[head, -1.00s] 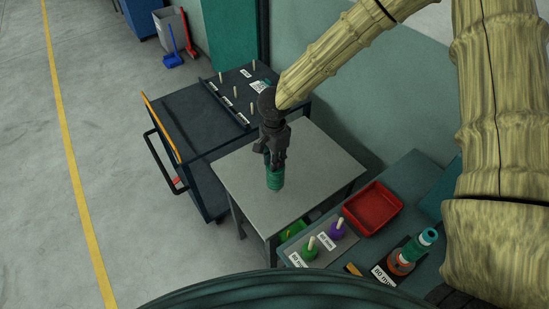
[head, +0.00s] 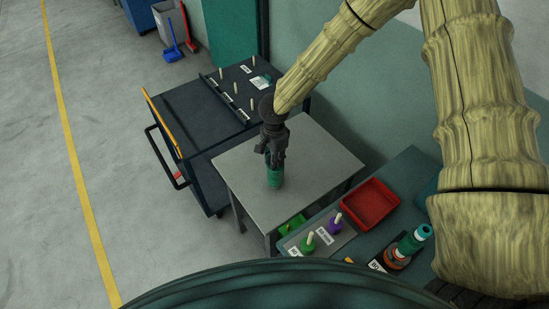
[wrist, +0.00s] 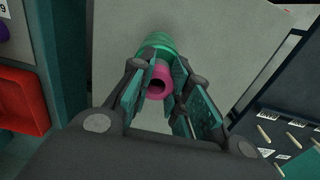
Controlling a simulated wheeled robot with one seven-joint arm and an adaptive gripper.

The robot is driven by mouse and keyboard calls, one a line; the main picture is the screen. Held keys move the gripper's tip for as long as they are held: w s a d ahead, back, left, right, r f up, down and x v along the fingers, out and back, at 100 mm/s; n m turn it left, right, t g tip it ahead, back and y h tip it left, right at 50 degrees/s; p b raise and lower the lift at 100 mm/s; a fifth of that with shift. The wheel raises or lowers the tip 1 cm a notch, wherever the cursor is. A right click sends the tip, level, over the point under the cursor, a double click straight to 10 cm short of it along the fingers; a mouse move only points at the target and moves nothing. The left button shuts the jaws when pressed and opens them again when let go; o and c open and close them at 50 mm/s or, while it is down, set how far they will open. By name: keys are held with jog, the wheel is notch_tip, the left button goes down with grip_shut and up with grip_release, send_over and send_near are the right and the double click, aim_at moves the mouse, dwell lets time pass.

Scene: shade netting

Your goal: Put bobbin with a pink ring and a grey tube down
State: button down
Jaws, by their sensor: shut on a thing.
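The bobbin (head: 275,179) has a green winding and is upright on or just above the grey table (head: 234,176); I cannot tell whether its base touches. In the wrist view the bobbin (wrist: 157,42) shows a pink ring-like end (wrist: 158,80) facing me, with a dark hole in it. No grey tube can be made out. My gripper (head: 275,162) points down over the table and is shut on the bobbin. In the wrist view its fingers (wrist: 160,88) stand on either side of the pink end. The bobbin's lower part is hidden there.
A dark trolley (head: 185,103) with pegs and labels stands behind the table. At front right are a red tray (head: 369,204), a purple bobbin (head: 335,221), a green bobbin (head: 307,245) and an orange-and-teal stack (head: 408,246). The grey tabletop is clear around the bobbin.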

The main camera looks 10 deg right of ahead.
jog(key=c, duration=1.3)
grip_release()
jog(key=shift+c, duration=0.2)
notch_tip(320, 180, up, 12)
jog(key=b, duration=0.3)
jog(key=shift+r, duration=0.1)
